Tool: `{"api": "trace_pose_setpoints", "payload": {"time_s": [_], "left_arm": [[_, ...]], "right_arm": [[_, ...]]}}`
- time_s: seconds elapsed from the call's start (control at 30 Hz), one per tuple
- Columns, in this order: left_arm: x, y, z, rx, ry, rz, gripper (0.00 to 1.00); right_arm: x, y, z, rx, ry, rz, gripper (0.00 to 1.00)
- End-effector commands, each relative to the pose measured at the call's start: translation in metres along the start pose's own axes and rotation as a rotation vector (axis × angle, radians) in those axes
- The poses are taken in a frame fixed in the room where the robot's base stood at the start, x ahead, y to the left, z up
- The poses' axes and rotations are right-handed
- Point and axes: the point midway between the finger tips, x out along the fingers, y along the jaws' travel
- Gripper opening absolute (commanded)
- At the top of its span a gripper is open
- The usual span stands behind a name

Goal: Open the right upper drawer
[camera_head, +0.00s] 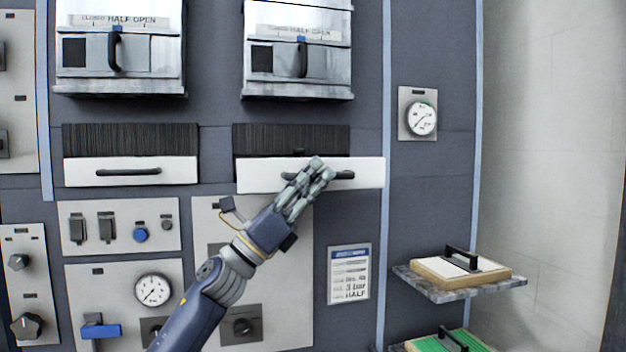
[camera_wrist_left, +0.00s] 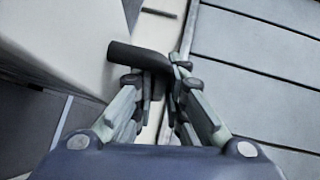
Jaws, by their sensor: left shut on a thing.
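The right upper drawer (camera_head: 262,177) has a white front with a black bar handle (camera_head: 343,174). Its front sits to the right of the line of the dark strip above it and looks larger than the left drawer's, so it stands out from the wall. My left gripper (camera_head: 318,172) is at the handle and shut on it. The left wrist view shows the black handle (camera_wrist_left: 138,54) between the fingers (camera_wrist_left: 160,88), with one end sticking out to the left. Fingers hide the handle's middle. My right gripper is in neither view.
A matching left drawer (camera_head: 130,172) sits flush in the wall. Two metal hatches (camera_head: 298,75) are above. A shelf (camera_head: 440,287) with a wooden block and handle juts out at lower right. Switches, gauges and a notice (camera_head: 349,274) cover the panels below.

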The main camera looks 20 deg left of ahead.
Motion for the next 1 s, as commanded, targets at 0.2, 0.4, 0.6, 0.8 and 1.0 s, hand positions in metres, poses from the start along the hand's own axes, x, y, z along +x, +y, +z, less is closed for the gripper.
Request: {"api": "trace_pose_setpoints", "payload": {"time_s": [0.2,0.4,0.6,0.8,1.0], "left_arm": [[0.000,0.000,0.000,-0.001,0.000,0.001,0.00],[0.000,0.000,0.000,-0.001,0.000,0.001,0.21],[0.000,0.000,0.000,-0.001,0.000,0.001,0.21],[-0.011,0.001,-0.001,-0.002,0.001,0.002,0.21],[-0.041,0.002,-0.002,-0.003,0.001,0.003,0.21]], "right_arm": [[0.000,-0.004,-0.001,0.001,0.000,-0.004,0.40],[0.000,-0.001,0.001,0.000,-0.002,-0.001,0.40],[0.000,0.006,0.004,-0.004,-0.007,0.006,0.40],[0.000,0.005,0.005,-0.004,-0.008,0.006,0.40],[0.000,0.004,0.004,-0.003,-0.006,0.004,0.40]]}}
